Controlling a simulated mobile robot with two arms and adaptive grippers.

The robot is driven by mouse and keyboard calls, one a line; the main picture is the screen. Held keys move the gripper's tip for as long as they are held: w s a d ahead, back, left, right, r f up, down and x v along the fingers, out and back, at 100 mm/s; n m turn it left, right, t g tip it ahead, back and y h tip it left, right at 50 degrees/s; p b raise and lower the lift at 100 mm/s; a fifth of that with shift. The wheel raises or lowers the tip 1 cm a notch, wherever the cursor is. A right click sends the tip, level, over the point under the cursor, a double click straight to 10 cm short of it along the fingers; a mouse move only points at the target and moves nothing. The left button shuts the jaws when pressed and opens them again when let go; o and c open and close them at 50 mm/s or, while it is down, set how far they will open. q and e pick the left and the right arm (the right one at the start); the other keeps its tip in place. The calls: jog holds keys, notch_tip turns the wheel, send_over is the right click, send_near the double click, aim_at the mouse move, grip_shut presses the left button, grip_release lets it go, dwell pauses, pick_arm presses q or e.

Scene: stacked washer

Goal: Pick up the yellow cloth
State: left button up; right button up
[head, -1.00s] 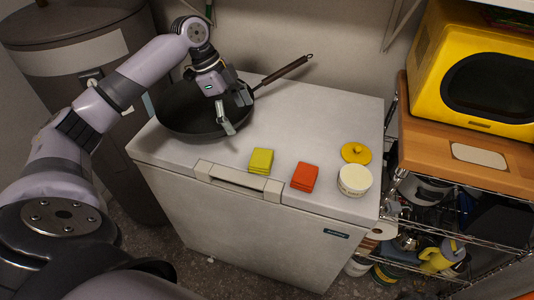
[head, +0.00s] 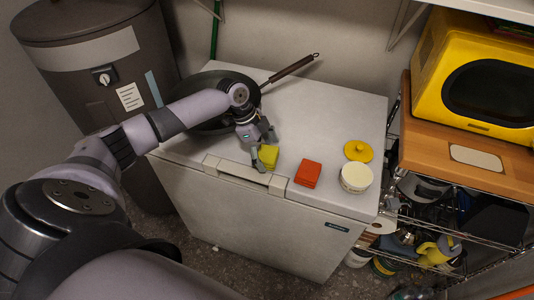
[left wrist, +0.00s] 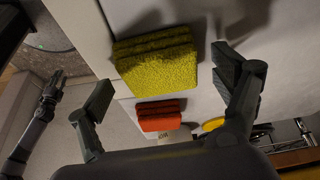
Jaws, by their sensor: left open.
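The yellow cloth (head: 268,155) is a small folded stack lying on the white chest top, near its front edge. In the left wrist view the yellow cloth (left wrist: 158,62) shows its layered folds. My left gripper (head: 264,155) is right at the cloth and partly covers it in the head view. In the left wrist view my left gripper (left wrist: 168,92) is open, with one finger to each side of the cloth and gaps between.
An orange-red folded cloth (head: 308,173) lies to the right of the yellow one. A white tub (head: 356,178) and its yellow lid (head: 358,151) are further right. A dark frying pan (head: 205,82) lies behind my left arm. The chest top (head: 335,110) is clear at the back right.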

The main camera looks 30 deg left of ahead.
pick_arm(q)
jog(key=shift+d+f, duration=0.15)
jog(key=shift+f, duration=0.25)
jog(key=shift+c, duration=0.2)
jog(key=c, duration=1.1)
